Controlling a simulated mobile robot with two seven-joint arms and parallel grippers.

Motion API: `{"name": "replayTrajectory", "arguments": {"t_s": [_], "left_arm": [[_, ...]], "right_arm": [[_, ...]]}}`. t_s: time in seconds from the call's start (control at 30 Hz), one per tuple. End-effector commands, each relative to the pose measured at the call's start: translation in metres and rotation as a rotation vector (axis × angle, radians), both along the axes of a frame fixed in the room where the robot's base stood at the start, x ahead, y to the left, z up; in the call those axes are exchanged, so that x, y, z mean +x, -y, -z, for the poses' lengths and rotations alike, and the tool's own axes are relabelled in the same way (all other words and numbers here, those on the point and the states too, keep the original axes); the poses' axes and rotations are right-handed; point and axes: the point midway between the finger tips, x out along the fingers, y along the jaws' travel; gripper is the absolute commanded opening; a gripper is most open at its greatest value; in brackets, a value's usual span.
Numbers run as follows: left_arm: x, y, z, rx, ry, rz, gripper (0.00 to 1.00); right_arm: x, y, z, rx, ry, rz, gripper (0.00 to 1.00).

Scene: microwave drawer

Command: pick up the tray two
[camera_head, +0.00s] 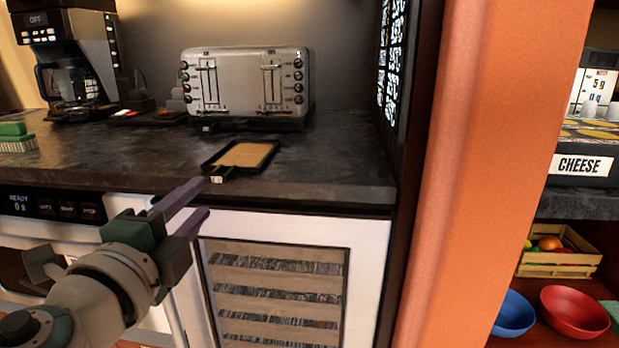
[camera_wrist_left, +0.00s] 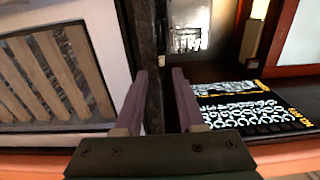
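A small dark tray (camera_head: 206,165) with a tan inner surface lies flat on the dark countertop, near its front edge. A short tab with a pale tag sticks out at its front. I cannot read the tag, so I cannot confirm which tray is "two". My left gripper (camera_head: 205,197) is in front of the counter edge, just below and left of the tray tab, and looks apart from it. Its two purple fingers are open and empty; the gap also shows in the left wrist view (camera_wrist_left: 162,80). I cannot pick out the tray surely in the wrist view. My right gripper is not in view.
A silver toaster (camera_head: 246,82) stands behind the tray, with a dark tabbed piece under it. A coffee maker (camera_head: 75,60) and green brush (camera_head: 15,135) are at left. An orange pillar (camera_head: 480,150) bounds the counter at right. A slatted white cabinet (camera_head: 367,270) is below.

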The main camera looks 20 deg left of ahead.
Motion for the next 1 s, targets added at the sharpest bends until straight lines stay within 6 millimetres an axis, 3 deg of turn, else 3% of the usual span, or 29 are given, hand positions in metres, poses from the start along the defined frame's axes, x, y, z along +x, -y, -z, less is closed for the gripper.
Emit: {"name": "replayTrajectory", "arguments": {"t_s": [0.2, 0.4, 0.87, 1.0], "left_arm": [[0.035, -0.009, -0.001, -0.001, 0.002, -0.002, 0.39], [0.056, -0.014, 0.002, -0.002, 0.001, -0.002, 0.39], [0.065, -0.016, 0.0, -0.002, 0.0, -0.002, 0.39], [0.065, -0.016, 0.0, -0.002, 0.0, -0.002, 0.31]], "right_arm": [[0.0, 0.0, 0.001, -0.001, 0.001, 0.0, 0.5], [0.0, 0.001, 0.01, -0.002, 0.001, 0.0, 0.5], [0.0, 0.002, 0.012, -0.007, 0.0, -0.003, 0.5], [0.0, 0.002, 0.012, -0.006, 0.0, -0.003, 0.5]]}}
